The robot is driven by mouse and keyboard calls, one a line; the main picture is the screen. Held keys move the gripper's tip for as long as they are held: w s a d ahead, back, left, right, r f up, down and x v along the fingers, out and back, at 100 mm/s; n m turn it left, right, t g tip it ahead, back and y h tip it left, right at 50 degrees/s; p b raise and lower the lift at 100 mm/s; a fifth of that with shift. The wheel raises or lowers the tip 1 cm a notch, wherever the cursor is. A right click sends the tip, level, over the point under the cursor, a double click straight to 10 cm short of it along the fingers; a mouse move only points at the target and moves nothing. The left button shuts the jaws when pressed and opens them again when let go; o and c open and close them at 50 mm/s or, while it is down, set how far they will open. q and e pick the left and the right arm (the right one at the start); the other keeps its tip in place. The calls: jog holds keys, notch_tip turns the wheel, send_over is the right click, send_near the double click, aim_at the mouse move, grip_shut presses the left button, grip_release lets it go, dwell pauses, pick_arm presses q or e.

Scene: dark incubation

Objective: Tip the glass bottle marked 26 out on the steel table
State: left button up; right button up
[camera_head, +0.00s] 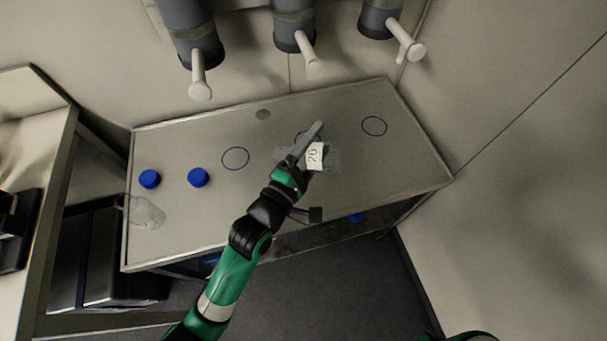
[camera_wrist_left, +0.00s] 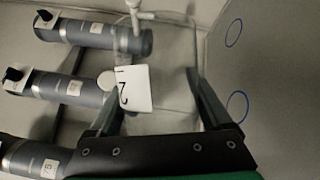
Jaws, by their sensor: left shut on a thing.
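The glass bottle (camera_head: 331,158) is clear, with a white label that seems to read 26, turned on its side in the head view. My left gripper (camera_head: 306,150) is shut on this bottle over the middle of the steel table (camera_head: 420,165). In the left wrist view the clear bottle (camera_wrist_left: 170,100) sits between the two fingers of the left gripper (camera_wrist_left: 152,88), and its label shows only partly. The bottle looks tilted over; its height above the table and its contents cannot be told. My right gripper is out of view.
Two blue caps (camera_head: 150,178) (camera_head: 198,177) stand at the table's left, above another clear glass object (camera_head: 147,212). Blue rings (camera_head: 236,148) (camera_head: 374,117) mark bare tabletop. Grey cylinders (camera_head: 296,35) with pale spouts hang behind the table. A bench (camera_head: 62,150) stands left.

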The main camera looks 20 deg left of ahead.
pick_arm(q)
jog(key=shift+d+f+m+g, duration=0.25)
jog(key=shift+m+g, duration=0.05)
jog(key=shift+m, duration=0.4)
jog(key=shift+d+f+m, duration=0.15)
jog(key=shift+f+m, duration=0.25)
jog(key=shift+f, duration=0.05)
jog(key=f+m+p, duration=0.1)
jog(key=f+m, duration=0.1)
jog(key=f+m+g+y, duration=0.1)
jog(key=f+m, duration=0.1)
jog(key=f+m+g+p, duration=0.1)
jog(key=f+m, duration=0.1)
jog(key=shift+a+m+y+p, duration=0.25)
jog(key=shift+m+y+p, duration=0.05)
jog(key=shift+m, duration=0.1)
jog(key=shift+s+a+f+m+g+y, duration=0.1)
jog(key=shift+a+f+m+g+y, duration=0.3)
jog(key=shift+f+m, duration=0.3)
jog(key=shift+a+f+m+g+y, duration=0.25)
jog(key=shift+a+f+m, duration=0.25)
jog(key=shift+m, duration=0.3)
